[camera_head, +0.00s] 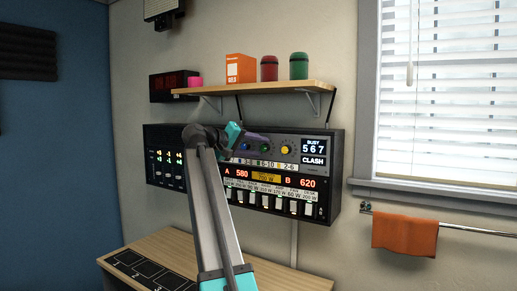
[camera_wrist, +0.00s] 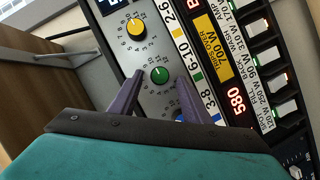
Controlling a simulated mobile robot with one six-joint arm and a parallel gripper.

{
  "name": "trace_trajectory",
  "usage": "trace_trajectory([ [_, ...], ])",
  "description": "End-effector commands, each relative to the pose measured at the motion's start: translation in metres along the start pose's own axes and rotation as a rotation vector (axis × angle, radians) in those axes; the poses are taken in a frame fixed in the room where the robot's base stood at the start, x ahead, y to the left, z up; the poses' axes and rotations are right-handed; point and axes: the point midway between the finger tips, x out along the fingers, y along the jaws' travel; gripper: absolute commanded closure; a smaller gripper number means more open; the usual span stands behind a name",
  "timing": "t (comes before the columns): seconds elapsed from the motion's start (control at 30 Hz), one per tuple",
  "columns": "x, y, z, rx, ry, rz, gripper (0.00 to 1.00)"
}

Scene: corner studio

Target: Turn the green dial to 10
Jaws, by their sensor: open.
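The green dial (camera_wrist: 160,75) sits on the grey panel face in the wrist view, between the tips of my gripper (camera_wrist: 158,88). My gripper is open, with one finger on each side of the dial; I cannot tell whether they touch it. In the head view the green dial (camera_head: 265,147) shows small on the wall panel, right of the end of my arm. The numbers around it are too small to read surely. A label strip beside it (camera_wrist: 188,61) reads 6-10 with a green mark.
A yellow dial (camera_wrist: 136,29) is above the green one in the wrist view, and a blue dial is partly hidden below. The panel display (camera_head: 313,151) reads BUSY 567 and CLASH. A row of switches (camera_head: 262,201) lies below. A shelf (camera_head: 254,87) overhangs the panel.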

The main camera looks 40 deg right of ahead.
Motion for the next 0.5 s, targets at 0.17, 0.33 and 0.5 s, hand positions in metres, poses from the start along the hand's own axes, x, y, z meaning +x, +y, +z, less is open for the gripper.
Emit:
trace_trajectory([
  [0.17,-0.021,-0.001,0.000,0.000,0.001,-0.002,0.57],
  [0.33,-0.048,-0.001,0.000,0.000,0.002,-0.001,0.57],
  [0.5,-0.076,-0.002,-0.001,0.000,0.002,-0.002,0.57],
])
